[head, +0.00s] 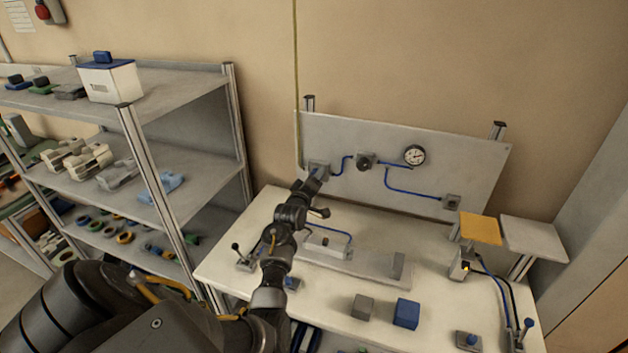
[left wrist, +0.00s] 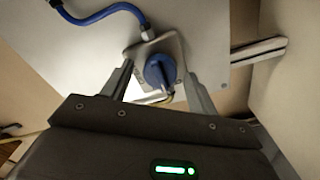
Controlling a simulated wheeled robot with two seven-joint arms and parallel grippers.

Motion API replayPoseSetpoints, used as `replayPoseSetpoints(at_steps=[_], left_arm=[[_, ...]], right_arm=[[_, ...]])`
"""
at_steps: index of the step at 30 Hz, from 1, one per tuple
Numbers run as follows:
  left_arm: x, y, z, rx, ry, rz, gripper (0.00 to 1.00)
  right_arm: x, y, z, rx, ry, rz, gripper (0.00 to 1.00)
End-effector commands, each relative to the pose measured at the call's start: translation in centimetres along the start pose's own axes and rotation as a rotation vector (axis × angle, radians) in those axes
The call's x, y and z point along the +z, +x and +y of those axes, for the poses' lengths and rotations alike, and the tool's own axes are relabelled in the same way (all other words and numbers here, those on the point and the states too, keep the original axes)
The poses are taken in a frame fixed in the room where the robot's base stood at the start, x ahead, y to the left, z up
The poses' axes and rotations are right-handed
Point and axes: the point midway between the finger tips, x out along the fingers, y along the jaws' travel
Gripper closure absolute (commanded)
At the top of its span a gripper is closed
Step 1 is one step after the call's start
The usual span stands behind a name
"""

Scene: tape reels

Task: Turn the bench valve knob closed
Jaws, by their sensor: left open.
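The blue valve knob (left wrist: 158,70) sits on a grey metal valve body (left wrist: 140,50) with a blue hose, on the upright panel (left wrist: 75,58). In the left wrist view my left gripper (left wrist: 160,78) is open, with one finger on each side of the knob and a gap on both sides. I cannot tell how far the fingertips reach along the knob. In the head view my left gripper (head: 315,178) is at the left end of the panel (head: 455,153) and hides the knob. My right gripper is not in view.
The panel also carries a round gauge (head: 414,155) and blue hoses. The white bench (head: 335,318) below holds a grey block (head: 363,306), a blue block (head: 406,313) and small levers. A shelf rack (head: 190,95) with parts stands left.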

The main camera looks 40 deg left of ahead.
Motion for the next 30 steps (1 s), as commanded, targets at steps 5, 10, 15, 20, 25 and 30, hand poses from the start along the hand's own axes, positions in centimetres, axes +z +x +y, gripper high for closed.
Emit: replayPoseSetpoints(at_steps=[5, 10, 15, 20, 25, 30], left_arm=[[0.1, -0.7, -0.2, 0.000, 0.000, 0.000, 0.41], [0.2, -3.2, -0.4, -0.001, 0.002, 0.001, 0.41], [0.2, -6.6, -0.4, 0.000, 0.002, 0.001, 0.41], [0.2, -9.1, -0.3, 0.000, 0.000, 0.001, 0.41], [0.1, -10.5, -0.1, 0.000, 0.000, 0.000, 0.41], [0.0, -10.8, 0.0, 0.000, 0.000, 0.000, 0.41]], right_arm=[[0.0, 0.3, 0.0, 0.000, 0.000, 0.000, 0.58], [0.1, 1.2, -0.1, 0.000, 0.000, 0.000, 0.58], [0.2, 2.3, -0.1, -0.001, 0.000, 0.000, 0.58], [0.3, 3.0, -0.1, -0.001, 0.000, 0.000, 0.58], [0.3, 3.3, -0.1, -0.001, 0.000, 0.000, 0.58], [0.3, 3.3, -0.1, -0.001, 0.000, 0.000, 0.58]])
